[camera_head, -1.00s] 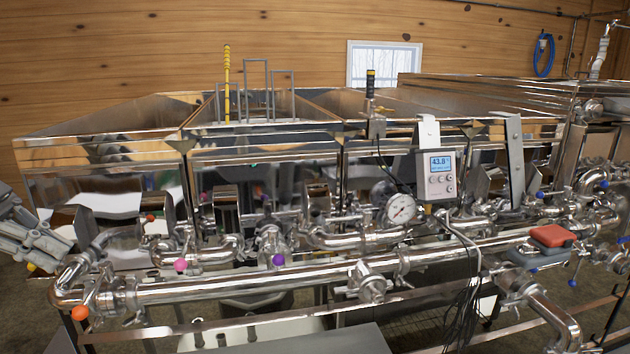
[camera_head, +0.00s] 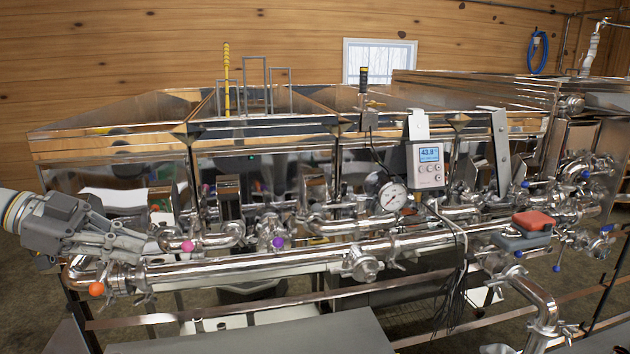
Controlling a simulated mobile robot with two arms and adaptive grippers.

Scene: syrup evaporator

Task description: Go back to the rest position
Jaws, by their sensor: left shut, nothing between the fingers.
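My left gripper (camera_head: 128,246) comes in from the left edge, over the left end of the evaporator's front pipe (camera_head: 270,262). Its fingers point right and are shut with nothing between them. The orange ball-ended handle (camera_head: 96,289) lies just below it, and the pink knob (camera_head: 189,246) is to the right of its fingertips. I cannot tell whether the gripper touches the pipework behind it. My right gripper is not in view.
The steel evaporator pans (camera_head: 110,145) fill the middle. A purple knob (camera_head: 278,242), a round gauge (camera_head: 393,196), a digital display box (camera_head: 428,165) and a red-and-grey block (camera_head: 533,221) sit along the pipes. Dark cables (camera_head: 458,270) hang in front. Open floor shows at lower right.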

